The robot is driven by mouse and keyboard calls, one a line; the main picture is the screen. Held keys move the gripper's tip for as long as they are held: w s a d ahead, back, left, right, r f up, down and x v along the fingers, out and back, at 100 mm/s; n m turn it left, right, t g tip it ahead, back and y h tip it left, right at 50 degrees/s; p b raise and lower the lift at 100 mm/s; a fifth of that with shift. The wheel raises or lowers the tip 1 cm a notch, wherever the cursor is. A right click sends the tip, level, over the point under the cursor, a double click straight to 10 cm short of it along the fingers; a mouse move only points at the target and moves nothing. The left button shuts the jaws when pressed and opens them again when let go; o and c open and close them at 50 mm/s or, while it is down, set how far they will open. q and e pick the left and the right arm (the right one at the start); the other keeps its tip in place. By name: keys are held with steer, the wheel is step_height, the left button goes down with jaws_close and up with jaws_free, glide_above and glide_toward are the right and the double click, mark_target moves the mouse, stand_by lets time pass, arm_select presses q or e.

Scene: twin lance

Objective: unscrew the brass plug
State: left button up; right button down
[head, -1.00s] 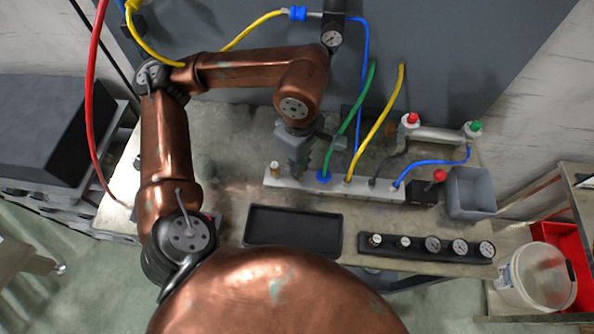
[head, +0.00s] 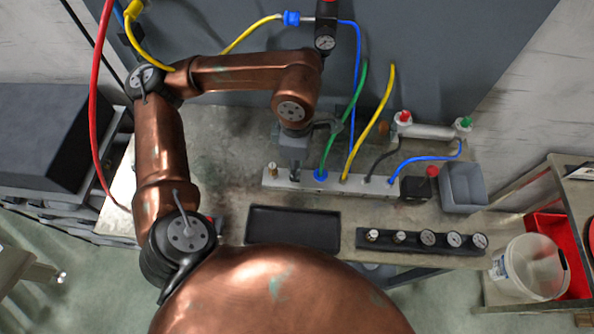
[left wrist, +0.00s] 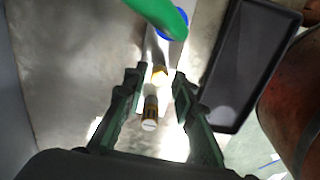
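A pale metal manifold bar (head: 300,181) lies on the bench with hoses plugged along it. A brass plug (head: 272,167) stands at its left end; in the left wrist view it is probably the nearer brass piece (left wrist: 150,115). A second brass piece (left wrist: 159,75) stands closer to the blue fitting (left wrist: 172,22) and is hidden behind my gripper in the head view. My left gripper (head: 295,172) is over the bar, between the end plug and the blue fitting. Its fingers (left wrist: 160,74) are apart, one on each side of the second brass piece, with gaps visible. My right gripper is out of view.
A black empty tray (head: 293,228) lies in front of the bar, with a rack of fittings and gauges (head: 415,240) to its right. A grey bin (head: 463,188) stands at the right. Green and yellow hoses rise just right of my gripper.

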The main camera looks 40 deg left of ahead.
arm_select(q)
steer(key=m+b, duration=0.2)
steer(key=m, duration=0.1)
steer(key=shift+f+m, duration=0.3)
steer(key=m+b, duration=0.2)
steer(key=shift+w+m, duration=0.15)
steer(key=shift+m, duration=0.25)
steer(key=m+b, duration=0.2)
steer(key=m, duration=0.3)
steer(key=shift+r+b, duration=0.1)
steer(key=shift+b, duration=0.3)
steer(key=m+b, duration=0.2)
steer(key=m, duration=0.8)
steer(key=shift+r+b, duration=0.1)
steer(key=shift+b, duration=0.2)
steer(key=m, duration=0.3)
steer(key=shift+a+r+m+b, duration=0.1)
steer(key=shift+m+b, duration=0.2)
steer(key=shift+m, duration=0.1)
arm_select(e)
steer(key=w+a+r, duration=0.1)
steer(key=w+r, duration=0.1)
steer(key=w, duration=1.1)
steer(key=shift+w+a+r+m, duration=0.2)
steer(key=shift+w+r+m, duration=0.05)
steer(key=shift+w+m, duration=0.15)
arm_select(q)
steer(key=shift+c, duration=0.5)
jaws_close()
